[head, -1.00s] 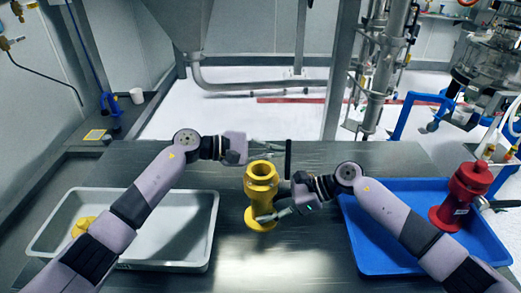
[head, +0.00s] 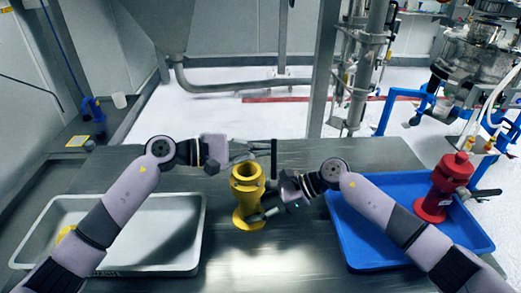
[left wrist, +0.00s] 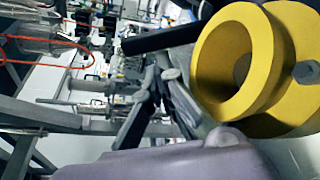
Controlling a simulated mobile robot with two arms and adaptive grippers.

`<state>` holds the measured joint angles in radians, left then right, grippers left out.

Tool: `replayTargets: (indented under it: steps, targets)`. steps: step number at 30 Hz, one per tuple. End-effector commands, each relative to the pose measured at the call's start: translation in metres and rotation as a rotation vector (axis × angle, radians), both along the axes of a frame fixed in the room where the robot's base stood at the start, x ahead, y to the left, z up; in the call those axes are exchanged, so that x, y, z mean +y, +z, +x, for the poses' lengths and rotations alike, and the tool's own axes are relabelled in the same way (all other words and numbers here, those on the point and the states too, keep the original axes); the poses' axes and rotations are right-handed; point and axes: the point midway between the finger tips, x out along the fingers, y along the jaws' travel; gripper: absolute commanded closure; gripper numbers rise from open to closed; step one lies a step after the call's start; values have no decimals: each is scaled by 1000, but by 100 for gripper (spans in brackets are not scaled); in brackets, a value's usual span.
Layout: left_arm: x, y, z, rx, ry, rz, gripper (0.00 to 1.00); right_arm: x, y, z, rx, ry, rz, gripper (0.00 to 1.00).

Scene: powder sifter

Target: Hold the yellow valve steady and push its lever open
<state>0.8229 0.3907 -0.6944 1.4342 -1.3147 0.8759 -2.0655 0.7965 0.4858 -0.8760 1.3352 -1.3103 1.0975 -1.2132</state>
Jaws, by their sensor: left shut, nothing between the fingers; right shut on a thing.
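The yellow valve (head: 248,205) stands upright on the steel table between my arms. Its black lever (head: 274,160) stands up behind its right side. My right gripper (head: 262,215) is shut on the lower part of the valve. My left gripper (head: 266,149) is shut and empty behind the valve's top, its fingertips close to the lever; I cannot tell whether they touch. In the left wrist view the valve's open mouth (left wrist: 222,65) is at the right, the dark lever (left wrist: 160,40) runs across the top, and the left fingers (left wrist: 160,85) are below the lever.
A grey tray (head: 190,250) at the left holds a yellow part (head: 66,233), mostly hidden by my left arm. A blue tray (head: 365,255) at the right holds a red valve (head: 443,190) with a dark lever. The table in front of the yellow valve is clear.

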Motion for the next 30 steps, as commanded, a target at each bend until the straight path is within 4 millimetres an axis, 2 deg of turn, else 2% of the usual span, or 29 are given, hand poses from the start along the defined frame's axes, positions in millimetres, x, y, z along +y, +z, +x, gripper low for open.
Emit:
replayTargets:
  steps: [1,14,24,30]
  targets:
    - [-2,2,-4,-19,-10,-5,100,-3,-10,-1,11,-4,-15,73]
    - [-4,4,-4,-28,-16,-9,100,-3,-10,-1,12,-7,-14,73]
    - [-5,-17,32,-26,-4,-4,100,-2,-9,-1,11,-4,-14,73]
    - [41,-11,21,-30,-2,1,100,-3,-10,-1,11,-5,-14,73]
